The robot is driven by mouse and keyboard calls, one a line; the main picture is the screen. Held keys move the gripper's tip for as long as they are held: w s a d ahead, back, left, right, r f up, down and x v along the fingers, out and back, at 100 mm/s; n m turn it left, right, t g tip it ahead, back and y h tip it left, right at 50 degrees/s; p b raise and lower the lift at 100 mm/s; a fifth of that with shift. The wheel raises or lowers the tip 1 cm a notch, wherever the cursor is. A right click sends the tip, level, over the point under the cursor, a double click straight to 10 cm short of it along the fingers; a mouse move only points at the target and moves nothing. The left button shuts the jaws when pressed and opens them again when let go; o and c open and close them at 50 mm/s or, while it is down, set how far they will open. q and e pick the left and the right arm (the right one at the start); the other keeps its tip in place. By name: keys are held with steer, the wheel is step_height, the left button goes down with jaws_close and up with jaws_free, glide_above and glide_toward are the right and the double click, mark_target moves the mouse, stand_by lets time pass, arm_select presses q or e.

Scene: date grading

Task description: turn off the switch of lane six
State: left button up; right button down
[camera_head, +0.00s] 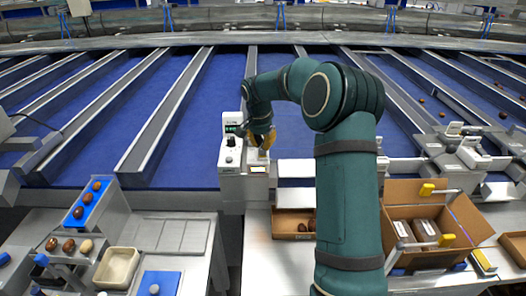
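A white control unit (230,158) stands at the front edge of the blue sorting table, with a small green display (231,128) and a dark knob or switch (231,142) on its face. I cannot read any lane number on it. My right gripper (264,139), with yellow-orange parts, points down just right of this unit; contact cannot be made out. Its fingers are small and partly hidden, so their opening is unclear. A second white unit (468,152) stands to the right. My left gripper is not in view.
Long grey dividers split the blue table (195,130) into lanes. In front are an open cardboard box (465,215), a shallow brown carton (285,222), a cream tray (117,268) and a blue strip with dates (77,216). My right arm covers the middle right.

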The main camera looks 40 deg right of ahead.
mark_target(262, 153)
steer(key=shift+f+b, duration=1.1)
steer(key=shift+f, duration=0.65)
stand_by(0.8)
steer(key=shift+r, duration=0.1)
steer(key=shift+r+p, duration=2.55)
steer(key=shift+r, duration=0.95)
